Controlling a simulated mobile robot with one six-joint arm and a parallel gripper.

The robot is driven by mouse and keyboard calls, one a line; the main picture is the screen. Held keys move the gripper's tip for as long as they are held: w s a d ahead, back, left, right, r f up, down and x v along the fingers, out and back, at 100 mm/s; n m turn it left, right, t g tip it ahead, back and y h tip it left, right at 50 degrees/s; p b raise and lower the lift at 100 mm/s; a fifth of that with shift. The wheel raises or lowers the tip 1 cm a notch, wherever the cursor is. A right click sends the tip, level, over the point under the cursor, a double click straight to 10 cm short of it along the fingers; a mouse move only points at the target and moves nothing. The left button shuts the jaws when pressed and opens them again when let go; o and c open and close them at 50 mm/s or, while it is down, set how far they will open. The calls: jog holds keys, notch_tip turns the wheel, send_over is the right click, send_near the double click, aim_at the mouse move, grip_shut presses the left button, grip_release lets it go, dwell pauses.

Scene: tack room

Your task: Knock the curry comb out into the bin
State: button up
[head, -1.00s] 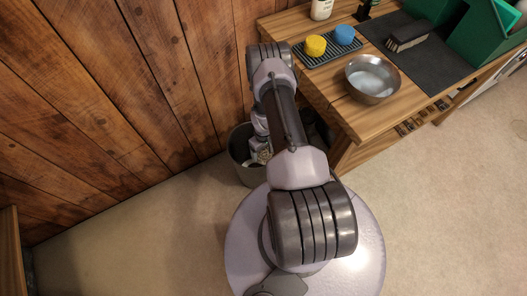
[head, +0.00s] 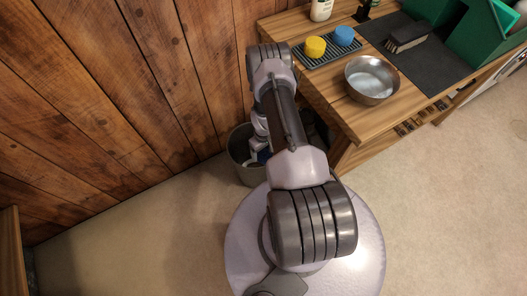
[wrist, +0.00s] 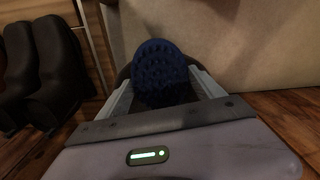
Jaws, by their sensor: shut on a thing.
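The curry comb (wrist: 160,72) is dark blue with rubber nubs and fills the middle of the wrist view. My gripper (wrist: 160,94) is shut on it, with a pale finger on either side. In the head view a small blue patch of the comb (head: 264,156) shows beside my wrist. The grey round bin (head: 236,150) stands on the floor by the wooden wall, left of the bench. My gripper is over or in its mouth; my arm hides part of the bin, and the exact height is unclear.
Dark boots (wrist: 45,70) stand close by at left in the wrist view. The wooden bench (head: 365,122) holds a metal bowl (head: 372,80), a yellow round piece (head: 315,46), a blue one (head: 344,36) and a brush (head: 407,37). Floor at lower left is clear.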

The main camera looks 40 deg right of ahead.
notch_tip(320, 180, down, 6)
jog(key=b, duration=0.5)
jog(key=shift+r, duration=0.1)
jog(key=shift+f, duration=0.35)
jog(key=shift+c, duration=0.9)
notch_tip(320, 180, up, 7)
jog(key=p, duration=0.5)
jog(key=shift+f, duration=0.15)
